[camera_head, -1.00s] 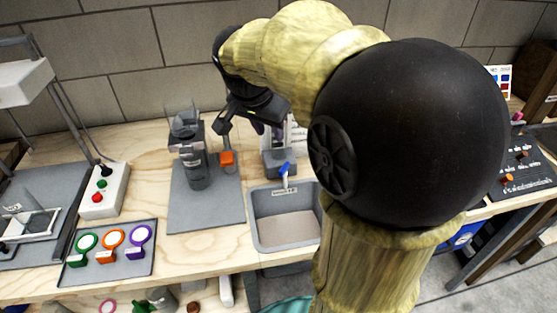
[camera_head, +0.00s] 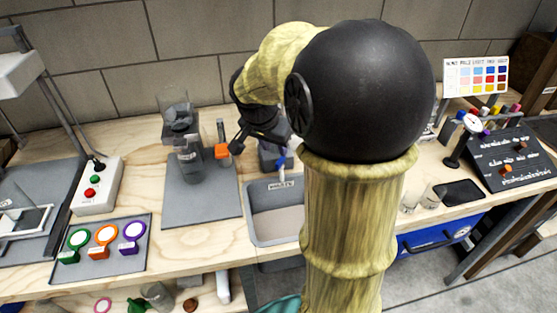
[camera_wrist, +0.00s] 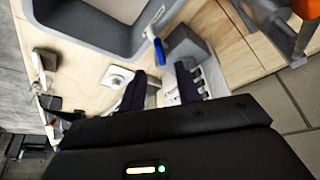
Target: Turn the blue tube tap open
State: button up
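The blue tube tap (camera_head: 281,162) is a small blue lever on a grey block at the back edge of the waste sink, just below my gripper (camera_head: 265,143) in the head view. In the wrist view the blue lever (camera_wrist: 159,50) stands tilted beyond my gripper (camera_wrist: 160,88), roughly in line with the gap between the fingers. The two dark fingers are apart with nothing between them. I see no contact with the lever. My gripper hides part of the tap's grey block in the head view.
The grey waste sink (camera_head: 249,218) lies in front of the tap. An orange tap (camera_head: 222,151) and a glass filter column (camera_head: 188,158) stand to the left. A tray (camera_head: 103,272) of coloured rings and a button box (camera_head: 98,186) are further left. Glasses (camera_head: 410,197) stand right.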

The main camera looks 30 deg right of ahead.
aim_at(280, 160)
jog(key=b+x, duration=0.1)
jog(key=x, duration=0.5)
jog(key=shift+w+d+f, duration=0.1)
jog(key=shift+d+f, duration=0.05)
jog(key=shift+f, duration=0.25)
grip_shut()
